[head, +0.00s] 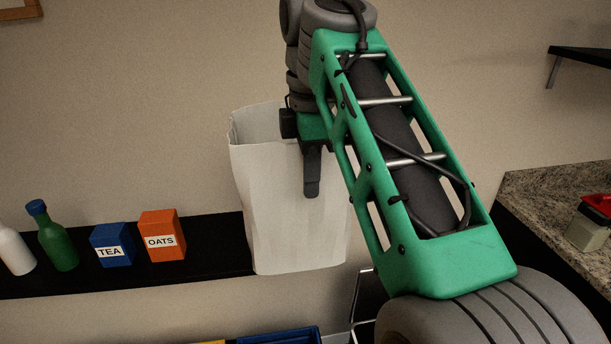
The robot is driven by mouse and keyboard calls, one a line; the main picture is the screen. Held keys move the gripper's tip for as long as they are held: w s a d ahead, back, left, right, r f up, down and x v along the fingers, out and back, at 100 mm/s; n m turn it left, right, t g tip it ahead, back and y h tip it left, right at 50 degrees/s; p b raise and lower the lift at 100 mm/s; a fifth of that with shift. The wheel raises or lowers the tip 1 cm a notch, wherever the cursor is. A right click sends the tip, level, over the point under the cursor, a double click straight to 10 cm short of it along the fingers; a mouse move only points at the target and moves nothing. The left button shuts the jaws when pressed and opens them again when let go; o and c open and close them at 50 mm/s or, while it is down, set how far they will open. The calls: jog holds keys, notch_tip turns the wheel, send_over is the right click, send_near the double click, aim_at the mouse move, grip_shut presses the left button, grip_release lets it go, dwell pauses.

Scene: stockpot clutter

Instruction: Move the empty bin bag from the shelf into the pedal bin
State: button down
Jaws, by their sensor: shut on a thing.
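The bin bag (285,215) is a white, upright, open-topped bag in the middle of the head view. My gripper (311,190) is at its upper part, with one dark finger showing down the bag's near face. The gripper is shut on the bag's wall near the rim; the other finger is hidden. The bag hangs in front of the right part of the black shelf (205,240); whether it touches the shelf I cannot tell. My green arm link covers the bag's right side. I cannot make out the pedal bin for certain.
On the shelf at left stand a white bottle (15,250), a green bottle (54,238), a blue TEA box (112,245) and an orange OATS box (161,236). A granite counter (560,200) is at right. A blue container (280,337) shows at the bottom edge.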

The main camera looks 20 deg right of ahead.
jog(key=s+a+p, duration=0.1)
jog(key=s+a, duration=0.1)
jog(key=s, duration=0.7)
jog(key=s+a+r, duration=0.1)
jog(key=s, duration=0.8)
jog(key=shift+s+a+r+p, duration=0.25)
jog(key=shift+a+p, duration=0.1)
